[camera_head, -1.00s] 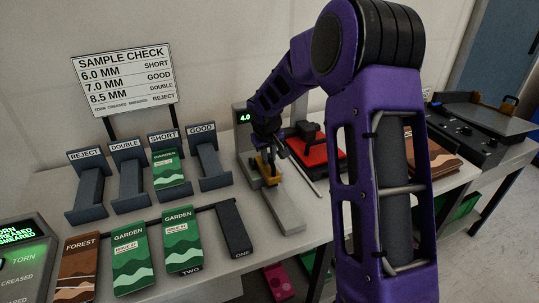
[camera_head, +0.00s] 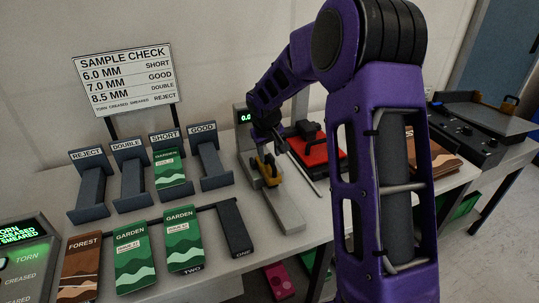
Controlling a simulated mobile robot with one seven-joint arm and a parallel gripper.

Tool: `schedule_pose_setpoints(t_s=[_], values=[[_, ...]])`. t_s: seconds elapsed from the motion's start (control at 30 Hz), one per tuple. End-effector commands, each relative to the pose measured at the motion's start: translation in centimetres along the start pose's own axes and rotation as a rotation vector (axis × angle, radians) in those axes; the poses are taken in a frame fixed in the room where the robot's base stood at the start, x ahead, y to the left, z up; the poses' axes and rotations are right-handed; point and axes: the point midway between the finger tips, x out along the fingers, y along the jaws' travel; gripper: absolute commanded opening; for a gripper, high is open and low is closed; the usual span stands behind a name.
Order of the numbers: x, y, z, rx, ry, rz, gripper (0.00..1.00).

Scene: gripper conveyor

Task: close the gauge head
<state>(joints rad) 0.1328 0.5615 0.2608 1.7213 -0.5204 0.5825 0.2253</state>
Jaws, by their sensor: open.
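The gauge (camera_head: 278,208) stands on the table left of my arm, with a long grey base and a small green display (camera_head: 245,117) that reads about 0.0. Its yellow head part (camera_head: 261,167) sits low over the base. My gripper (camera_head: 275,152) is open, small and dark in this view, right at and just above the yellow part. The arm partly hides the gauge's upright. I cannot tell whether the fingers touch the head.
Labelled stands for REJECT (camera_head: 90,185), DOUBLE (camera_head: 130,175), SHORT (camera_head: 166,166) and GOOD (camera_head: 207,163) are at left; SHORT holds a green Garden packet. Several packets lie in front. A red device (camera_head: 318,153) is close right of the gauge.

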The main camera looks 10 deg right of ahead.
Motion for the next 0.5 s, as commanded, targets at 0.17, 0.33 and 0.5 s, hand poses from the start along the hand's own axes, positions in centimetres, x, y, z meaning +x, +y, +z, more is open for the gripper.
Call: schedule_pose_setpoints(t_s=[0.17, 0.33, 0.5], values=[[-4.2, 0.1, -0.2, 0.000, 0.007, 0.002, 0.47], [-8.4, 0.1, -0.1, -0.001, 0.006, 0.001, 0.47], [-12.3, 0.1, -0.1, -0.001, 0.006, 0.002, 0.47]])
